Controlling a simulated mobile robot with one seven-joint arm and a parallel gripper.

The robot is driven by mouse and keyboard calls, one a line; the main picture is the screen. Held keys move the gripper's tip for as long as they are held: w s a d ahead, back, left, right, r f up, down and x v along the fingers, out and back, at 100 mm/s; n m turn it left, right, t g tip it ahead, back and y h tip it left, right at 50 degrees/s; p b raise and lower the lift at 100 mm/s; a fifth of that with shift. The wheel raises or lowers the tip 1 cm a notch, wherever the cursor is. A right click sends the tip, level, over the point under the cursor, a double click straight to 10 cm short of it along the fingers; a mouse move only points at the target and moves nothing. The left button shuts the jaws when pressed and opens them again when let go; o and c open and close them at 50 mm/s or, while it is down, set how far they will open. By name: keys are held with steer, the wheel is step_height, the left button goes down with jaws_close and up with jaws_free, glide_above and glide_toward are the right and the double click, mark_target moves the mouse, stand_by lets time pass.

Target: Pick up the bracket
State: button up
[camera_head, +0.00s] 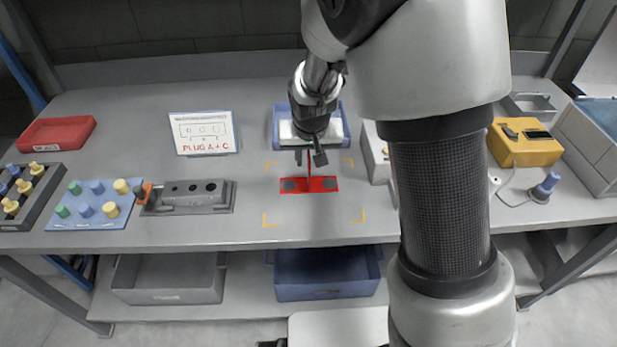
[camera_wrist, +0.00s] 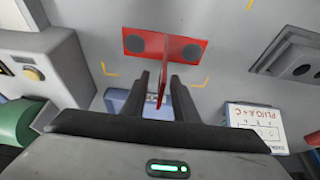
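The red bracket (camera_head: 325,184) lies flat on the grey table inside yellow corner marks. It has two dark round spots on its base and a thin upright fin. My gripper (camera_head: 309,156) points down over the bracket's middle. In the wrist view, the bracket (camera_wrist: 189,49) shows at the top, its fin reaching down between the two fingers of my gripper (camera_wrist: 158,76). The fingers are apart, one on each side of the fin, with gaps visible. Nothing is held.
A blue tray (camera_head: 344,140) stands just behind the bracket. A grey block with holes (camera_head: 195,193) and a blue peg board (camera_head: 75,212) are to the left. A sign (camera_head: 204,133) reads "PLUG A + C". A yellow box (camera_head: 540,150) stands right. Bare table surrounds the bracket's front.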

steer(key=shift+x, duration=0.9)
steer(key=shift+c, duration=0.3)
jaws_close()
steer(key=shift+a, duration=0.1)
stand_by(0.4)
